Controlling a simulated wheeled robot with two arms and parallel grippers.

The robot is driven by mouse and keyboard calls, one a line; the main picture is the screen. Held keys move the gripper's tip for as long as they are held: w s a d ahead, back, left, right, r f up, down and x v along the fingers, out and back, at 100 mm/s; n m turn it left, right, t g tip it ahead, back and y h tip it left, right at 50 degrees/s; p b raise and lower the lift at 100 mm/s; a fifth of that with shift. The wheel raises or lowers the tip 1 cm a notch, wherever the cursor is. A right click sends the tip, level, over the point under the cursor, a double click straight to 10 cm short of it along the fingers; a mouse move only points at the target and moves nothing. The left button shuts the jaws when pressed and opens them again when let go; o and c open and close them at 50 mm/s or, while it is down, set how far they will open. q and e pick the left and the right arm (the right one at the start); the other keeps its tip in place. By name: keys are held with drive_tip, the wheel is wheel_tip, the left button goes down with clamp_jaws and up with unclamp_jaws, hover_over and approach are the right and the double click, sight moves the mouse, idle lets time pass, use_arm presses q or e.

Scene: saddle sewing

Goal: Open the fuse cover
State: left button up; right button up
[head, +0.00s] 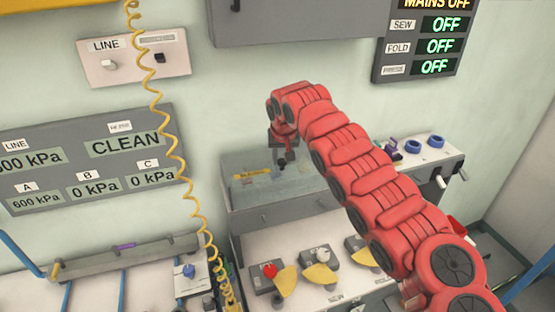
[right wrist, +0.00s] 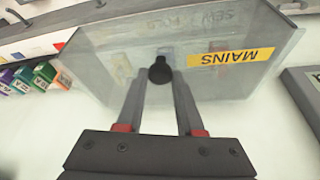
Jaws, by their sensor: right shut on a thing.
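The fuse cover (head: 240,190) is a clear, greyish panel with a yellow label, on a grey box against the wall. In the right wrist view the cover (right wrist: 235,85) fills the upper middle, and its yellow label reads MAINS upside down. A small black knob (right wrist: 160,70) stands out from it. My right gripper (head: 283,163) reaches down to the cover from above. In the right wrist view its two fingers (right wrist: 160,82) are closed on the knob from either side. Blurred shapes show through the cover. My left gripper is not in view.
Blue knobs (head: 412,146) stand at the right. A yellow coiled cord (head: 167,130) hangs at the left. Coloured labelled blocks (right wrist: 45,73) lie left of the cover. A grey cabinet (head: 290,20) overhangs above.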

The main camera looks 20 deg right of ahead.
drive_tip(key=shift+w+r, duration=0.3)
drive_tip(key=shift+r, duration=0.55)
drive_tip(key=shift+r+p, duration=0.1)
drive_tip(key=shift+p, duration=0.2)
drive_tip(key=shift+w+r+p, duration=0.35)
drive_tip(key=shift+r+p, duration=0.55)
drive_tip(key=shift+p, duration=0.05)
drive_tip(key=shift+w, duration=0.1)
drive_tip(key=shift+r, duration=0.1)
drive_tip(key=shift+o, duration=0.2)
drive_tip(key=shift+w+a+r, duration=0.15)
drive_tip(key=shift+w+r, duration=0.15)
drive_tip(key=shift+r, duration=0.2)
drive_tip(key=shift+w+r+p, duration=0.3)
drive_tip(key=shift+r+p, duration=0.05)
drive_tip(key=shift+r, duration=0.1)
